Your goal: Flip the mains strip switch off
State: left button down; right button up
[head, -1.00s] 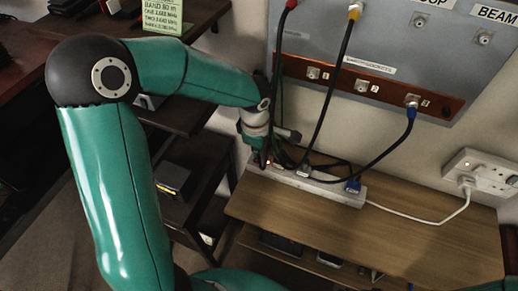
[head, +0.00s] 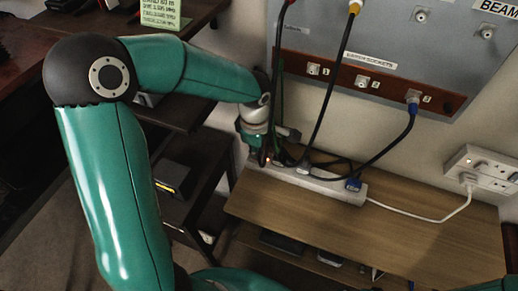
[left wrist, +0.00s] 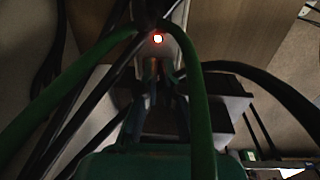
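The mains strip (head: 325,187) is a long white power strip lying near the back left edge of the wooden shelf. Its lit red switch light (head: 268,160) shows at its left end, and also in the left wrist view (left wrist: 158,38). My left gripper (head: 262,157) points down at that end, right by the light. Whether it touches the switch cannot be told. Its fingertips are dark and partly hidden by cables, so their opening is unclear. The switch's own shape and tilt are hidden or too small to read. My right gripper is out of view.
Black cables (head: 322,110) and a blue-plugged cable (head: 400,138) run from the grey panel (head: 370,35) to the strip. Green cables (left wrist: 197,90) cross close to the left wrist camera. A white lead (head: 425,218) reaches the wall socket (head: 485,170). The shelf's front (head: 330,225) is clear.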

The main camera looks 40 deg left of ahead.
pick_arm(q)
jog(key=shift+s+f, duration=0.15)
jog(key=shift+s, duration=0.2)
notch_tip(320, 180, up, 5)
jog(key=p, duration=0.2)
jog(key=shift+w+d+p, duration=0.1)
jog(key=shift+p, duration=0.3)
notch_tip(320, 180, up, 19)
jog(key=s, duration=0.1)
jog(key=shift+s, duration=0.2)
jog(key=shift+d, duration=0.1)
jog(key=shift+r+t+b, duration=0.2)
jog(key=shift+t+b, duration=0.1)
jog(key=shift+b, duration=0.85)
